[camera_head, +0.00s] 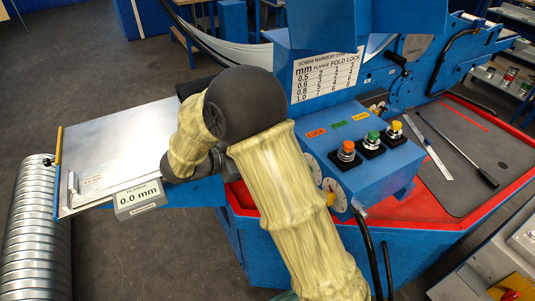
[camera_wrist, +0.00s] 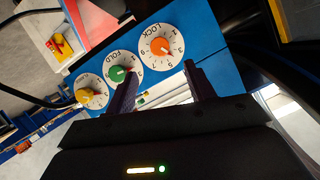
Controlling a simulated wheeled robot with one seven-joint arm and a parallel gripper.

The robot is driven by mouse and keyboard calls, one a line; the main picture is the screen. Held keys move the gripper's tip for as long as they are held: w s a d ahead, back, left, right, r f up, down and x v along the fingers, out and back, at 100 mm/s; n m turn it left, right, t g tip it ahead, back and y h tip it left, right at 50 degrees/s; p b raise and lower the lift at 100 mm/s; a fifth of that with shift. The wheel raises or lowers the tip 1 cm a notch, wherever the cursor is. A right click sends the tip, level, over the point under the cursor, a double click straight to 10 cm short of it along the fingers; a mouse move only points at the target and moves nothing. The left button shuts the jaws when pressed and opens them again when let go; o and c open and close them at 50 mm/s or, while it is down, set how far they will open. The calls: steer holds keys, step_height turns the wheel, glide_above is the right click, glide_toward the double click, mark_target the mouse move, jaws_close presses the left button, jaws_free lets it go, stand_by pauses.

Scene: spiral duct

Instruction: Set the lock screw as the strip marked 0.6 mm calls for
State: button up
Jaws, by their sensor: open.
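The lock screw is an orange knob (camera_wrist: 159,46) on a white numbered dial marked LOCK (camera_wrist: 147,58) in the wrist view. Its setting is too small to read surely. My gripper (camera_wrist: 159,76) is open and empty, its fingers pointing toward the dial panel. The LOCK dial shows just beyond the gap between the fingertips, apart from them. In the head view my gripper is hidden behind my arm. The strip chart (camera_head: 327,78) on the blue machine lists mm, flange, fold and lock; its small digits are hard to read.
A green FOLD knob (camera_wrist: 117,74) and a yellow knob (camera_wrist: 84,95) sit on dials beside LOCK; the left finger is close to the FOLD dial. A blue box (camera_head: 375,165) carries orange, green and yellow buttons on top. A display (camera_head: 138,198) reads 0.0 mm.

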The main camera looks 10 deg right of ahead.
steer(key=v, duration=0.8)
steer(key=shift+b, duration=0.45)
steer(key=w+d+r+n+t+y, duration=0.3)
steer(key=w+d+n+t+y, duration=0.1)
steer(key=w+n+t+y, duration=0.45)
steer(key=s+d+f+n+g+y, duration=0.2)
steer(key=s+d+f+n+g, duration=0.2)
steer(key=s, duration=0.7)
steer(key=s+d+f+n+g+y+p, duration=0.1)
steer(key=s+d+f+n+g+y, duration=0.1)
steer(key=s+d+f+n+g, duration=0.2)
steer(key=s+d+f+g, duration=0.1)
steer(key=s+d+g, duration=0.2)
steer(key=s, duration=0.4)
steer(key=shift+s+d+f+g, duration=0.2)
steer(key=shift+s+f+g, duration=0.1)
steer(key=shift+g, duration=0.05)
